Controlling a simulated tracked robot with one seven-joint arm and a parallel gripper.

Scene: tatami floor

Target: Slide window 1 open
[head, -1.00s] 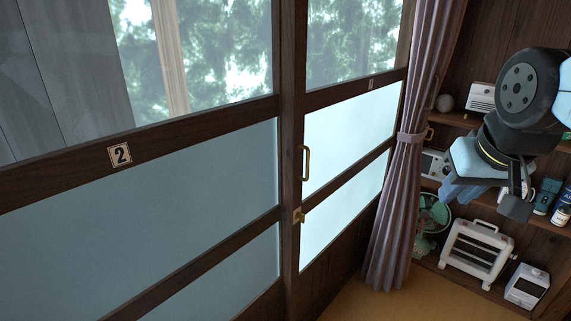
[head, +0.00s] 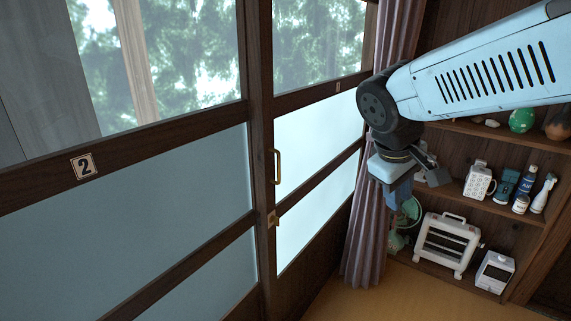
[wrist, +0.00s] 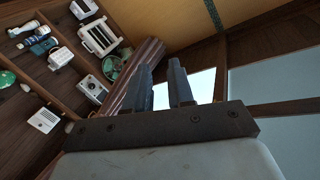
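Window 1 (head: 322,135) is the right wooden-framed pane, with a small plate (head: 338,87) on its rail that is too small to read. A brass pull handle (head: 277,166) stands on its left stile, by the post where it meets window 2 (head: 165,185). A small brass latch (head: 272,219) sits below the handle. The window looks shut. My gripper (head: 416,192) is empty, to the right of the handle and apart from it, in front of the curtain and shelf. In the wrist view, its two fingers (wrist: 161,75) stand apart, with the bright pane beyond them.
A mauve curtain (head: 365,230) hangs at the right end of window 1. Wooden shelves (head: 470,207) behind my arm hold a white heater (head: 447,245), a green fan (head: 402,222), bottles and other items. The tatami floor (head: 390,295) below is clear.

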